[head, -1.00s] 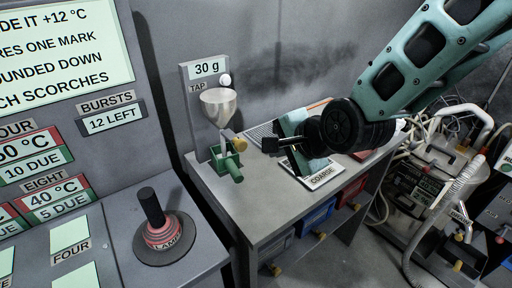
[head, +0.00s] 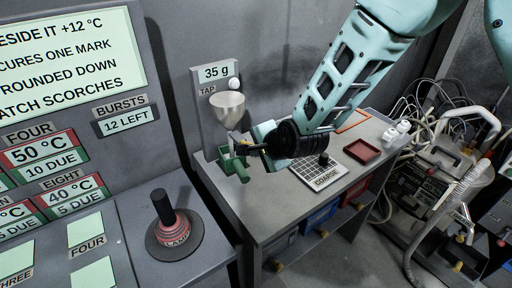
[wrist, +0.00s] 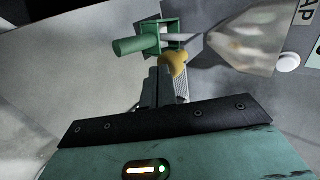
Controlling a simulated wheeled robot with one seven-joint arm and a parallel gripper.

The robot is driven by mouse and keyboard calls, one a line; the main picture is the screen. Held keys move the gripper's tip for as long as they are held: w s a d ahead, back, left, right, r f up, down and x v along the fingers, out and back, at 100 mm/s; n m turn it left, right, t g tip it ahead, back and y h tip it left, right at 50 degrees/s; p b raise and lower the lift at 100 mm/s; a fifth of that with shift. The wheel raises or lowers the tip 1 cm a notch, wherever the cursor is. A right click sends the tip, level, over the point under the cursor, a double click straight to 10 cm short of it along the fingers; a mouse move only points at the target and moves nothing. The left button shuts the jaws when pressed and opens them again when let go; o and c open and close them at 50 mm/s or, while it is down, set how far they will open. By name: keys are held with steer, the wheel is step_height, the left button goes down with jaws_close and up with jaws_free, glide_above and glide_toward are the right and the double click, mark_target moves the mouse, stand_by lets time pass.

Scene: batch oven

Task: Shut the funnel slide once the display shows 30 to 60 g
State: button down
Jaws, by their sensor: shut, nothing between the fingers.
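The display (head: 215,72) on the grey post reads 35 g. The metal funnel (head: 228,106) hangs in front of the post, and it also shows at the upper right of the wrist view (wrist: 245,42). The slide's yellow knob (wrist: 175,61) is at the funnel's outlet. A green holder with a round handle (head: 236,166) is below the funnel; it shows in the wrist view too (wrist: 138,45). My gripper (head: 245,149) is shut and empty, its fingertips (wrist: 168,75) right at the yellow knob. Whether they touch it I cannot tell. The slide's opening is hidden.
A white round button (head: 234,83) is beside the TAP label. A gridded plate marked COARSE (head: 305,171) and a red tray (head: 362,151) lie on the grey table to the right. A black-handled LAMP stick (head: 165,210) stands on the left counter.

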mark_target(248, 143)
steer(key=w+a, duration=0.1)
steer(key=w+a+b, duration=0.1)
steer(key=w, duration=0.1)
steer(key=shift+f, duration=0.1)
steer(key=shift+w+a, duration=0.15)
steer(key=shift+w, duration=0.05)
steer(key=shift+r, duration=0.2)
stand_by(0.4)
